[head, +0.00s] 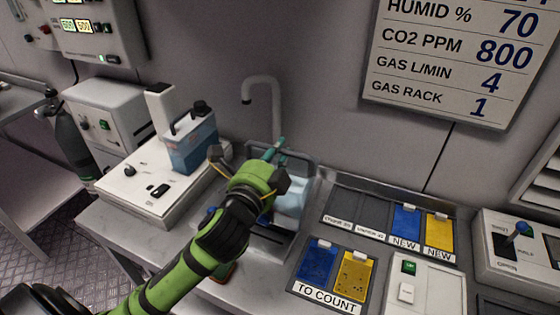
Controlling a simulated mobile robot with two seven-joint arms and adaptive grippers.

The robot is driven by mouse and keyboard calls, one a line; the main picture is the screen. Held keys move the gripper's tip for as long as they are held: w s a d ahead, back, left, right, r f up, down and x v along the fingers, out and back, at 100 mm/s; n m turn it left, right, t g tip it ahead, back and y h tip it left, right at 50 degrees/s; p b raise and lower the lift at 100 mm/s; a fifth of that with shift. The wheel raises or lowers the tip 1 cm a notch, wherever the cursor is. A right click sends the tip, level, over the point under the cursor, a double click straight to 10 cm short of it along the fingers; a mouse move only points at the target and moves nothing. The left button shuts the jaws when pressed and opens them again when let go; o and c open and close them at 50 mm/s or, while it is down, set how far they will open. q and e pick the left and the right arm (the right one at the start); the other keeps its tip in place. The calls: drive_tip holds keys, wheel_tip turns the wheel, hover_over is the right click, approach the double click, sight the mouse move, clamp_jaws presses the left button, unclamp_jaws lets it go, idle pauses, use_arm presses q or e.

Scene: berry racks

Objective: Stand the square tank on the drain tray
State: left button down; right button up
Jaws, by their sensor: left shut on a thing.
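A pale blue, see-through tank (291,193) shows behind and right of my left gripper (252,164). A teal part (275,150) sticks up at the fingers and seems to belong to it. The gripper is shut on this tank, but its palm and wrist hide most of the hold. It is over the sink area, under the tap. A grey slotted tray (270,246), which looks like the drain tray, lies just in front, partly hidden by my arm. Whether the tank touches anything below is hidden. My right gripper is not in view.
A blue boxy tank with a black cap (194,146) stands on a white appliance (150,185) at the left. A curved tap (277,100) rises behind the sink. Blue and yellow cards in holders (318,263) and a switch box (425,285) fill the right side.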

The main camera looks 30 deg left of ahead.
sight(275, 163)
use_arm(q)
drive_tip(key=shift+w+a+f, duration=0.45)
drive_tip(key=shift+w+f, duration=0.2)
drive_tip(key=shift+f, duration=0.4)
drive_tip(key=shift+w+a+f, duration=0.4)
drive_tip(key=shift+w+f, duration=0.25)
drive_tip(key=shift+f, duration=0.35)
drive_tip(key=shift+w+a+f, duration=0.45)
drive_tip(key=shift+w+f, duration=0.2)
drive_tip(key=shift+f, duration=0.55)
drive_tip(key=c, duration=1.2)
unclamp_jaws()
drive_tip(key=shift+f, duration=0.2)
drive_tip(key=shift+s, duration=0.1)
drive_tip(key=shift+r, duration=0.15)
drive_tip(key=s+d+b, duration=0.1)
drive_tip(key=s, duration=1.1)
